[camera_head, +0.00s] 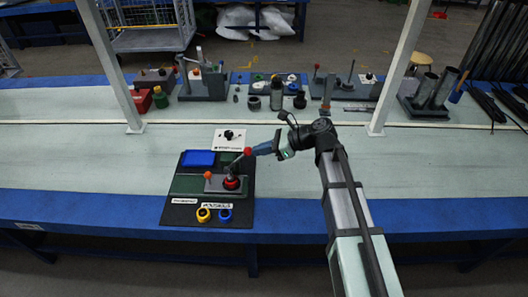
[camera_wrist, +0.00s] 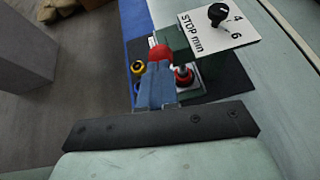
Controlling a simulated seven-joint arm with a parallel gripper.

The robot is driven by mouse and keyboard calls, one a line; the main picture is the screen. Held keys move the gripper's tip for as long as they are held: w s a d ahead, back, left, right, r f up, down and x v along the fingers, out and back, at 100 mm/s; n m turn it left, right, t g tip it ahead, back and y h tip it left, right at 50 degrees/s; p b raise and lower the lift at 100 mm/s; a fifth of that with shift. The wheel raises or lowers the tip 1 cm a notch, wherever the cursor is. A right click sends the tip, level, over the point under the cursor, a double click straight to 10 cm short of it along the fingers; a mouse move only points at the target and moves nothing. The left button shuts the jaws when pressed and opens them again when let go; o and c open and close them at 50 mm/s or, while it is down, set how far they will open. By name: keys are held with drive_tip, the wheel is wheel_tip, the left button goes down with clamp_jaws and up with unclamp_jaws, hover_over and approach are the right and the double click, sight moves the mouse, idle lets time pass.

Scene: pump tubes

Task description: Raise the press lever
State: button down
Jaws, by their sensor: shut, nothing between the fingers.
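The press (camera_head: 215,184) stands on a black board at the front of the bench, left of my arm. Its lever has a red ball knob (camera_head: 248,151) that sticks up and to the right from the red-ringed base (camera_head: 231,182). My gripper (camera_head: 254,151) is shut, with its blue fingertips right at the knob. In the wrist view the fingers (camera_wrist: 157,85) are together, and the red knob (camera_wrist: 160,52) shows just beyond their tips. I cannot tell whether they touch it. Part of the press is hidden behind the fingers in the wrist view.
A white timer panel with a black dial (camera_head: 229,136) stands behind the press. A blue tray (camera_head: 198,158) lies to its left. A yellow ring (camera_head: 203,214) and a blue ring (camera_head: 225,214) lie at the front of the board. Bench space right of my arm is clear.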

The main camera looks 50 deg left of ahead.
drive_tip(key=s+a+r+t+h, duration=0.4)
drive_tip(key=s+a+r+h, duration=0.1)
drive_tip(key=s+a, duration=0.2)
drive_tip(key=shift+s+a+t, duration=0.15)
drive_tip(key=shift+a+t, duration=0.05)
drive_tip(key=shift+t, duration=0.1)
drive_tip(key=shift+r, duration=0.1)
idle(0.3)
idle(0.3)
drive_tip(key=w+d+f+v, duration=0.1)
drive_tip(key=v, duration=1.2)
drive_tip(key=shift+d, duration=0.25)
